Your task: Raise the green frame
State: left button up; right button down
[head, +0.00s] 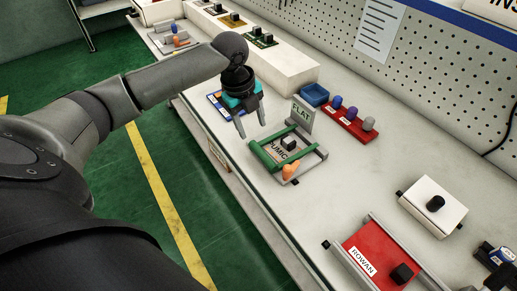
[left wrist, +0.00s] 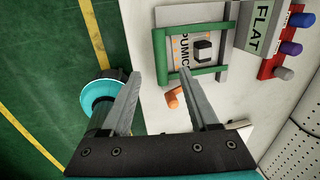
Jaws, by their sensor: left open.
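The green frame (head: 264,157) lies flat on the bench around a plate labelled "PUMIC…" with a dark knob (head: 288,144). A grey-green "FLAT" sign (head: 302,114) stands at its back edge. In the left wrist view, the green frame (left wrist: 207,72) shows just beyond my fingertips. My left gripper (head: 251,124) is open and empty. It hangs over the bench on the near-left side of the frame, apart from it, and also shows in the left wrist view (left wrist: 160,73). An orange peg (head: 291,170) is at the frame's front corner. My right gripper is not in view.
A red rack of coloured pegs (head: 347,124) and a blue bin (head: 315,95) stand behind the frame. A red "ROWAN" tray (head: 375,250) and a white box with a black knob (head: 432,207) are to the right. Pegboard closes the back.

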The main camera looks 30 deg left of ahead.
aim_at(259, 150)
pick_arm(q)
jog(key=f, duration=0.3)
jog(key=w+f+b, duration=0.1)
jog(key=f, duration=0.3)
jog(key=w+f+b, duration=0.1)
jog(key=f, duration=0.2)
jog(key=shift+d+f, duration=0.35)
jog(key=shift+d, duration=0.05)
grip_shut()
dwell(0.8)
